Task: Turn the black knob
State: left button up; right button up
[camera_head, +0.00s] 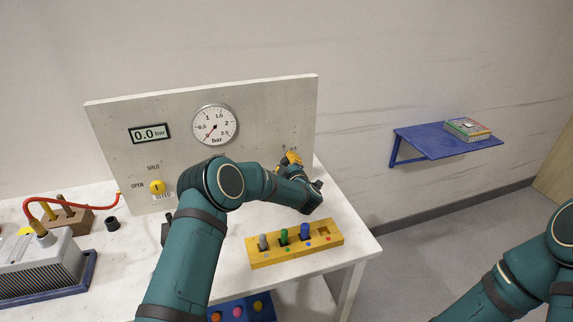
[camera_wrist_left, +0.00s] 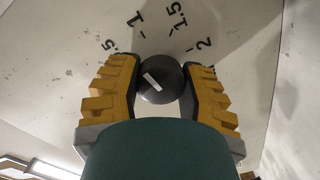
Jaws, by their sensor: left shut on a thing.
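The black knob (camera_wrist_left: 172,88) shows in the left wrist view on the pale panel, a white mark on its face running from upper left to lower right. My left gripper (camera_wrist_left: 162,82) has its yellow ridged fingers on either side of the knob and is shut on it. In the head view, my left gripper (camera_head: 290,160) is at the panel's right part, and the knob is hidden there. The round gauge (camera_head: 214,124) has its needle at the lower left, and the display (camera_head: 150,133) reads 0.0 bar. My right gripper is out of view.
The upright panel (camera_head: 270,105) stands on the white table (camera_head: 345,225). A yellow bleed knob (camera_head: 157,187) sits at its lower left. A yellow block (camera_head: 268,258) with coloured pegs stands in front. A grey finned unit (camera_head: 40,262) with a red hose (camera_head: 75,204) is left.

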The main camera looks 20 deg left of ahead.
pick_arm(q)
jog(key=shift+a+r+m, duration=0.1)
jog(key=shift+m, duration=0.6)
jog(key=o, duration=1.2)
jog(key=shift+o, duration=0.2)
jog(key=shift+s+d, duration=0.15)
jog(key=shift+d, duration=0.1)
jog(key=v, duration=1.1)
jog(key=shift+s, duration=0.2)
jog(key=shift+d, duration=0.15)
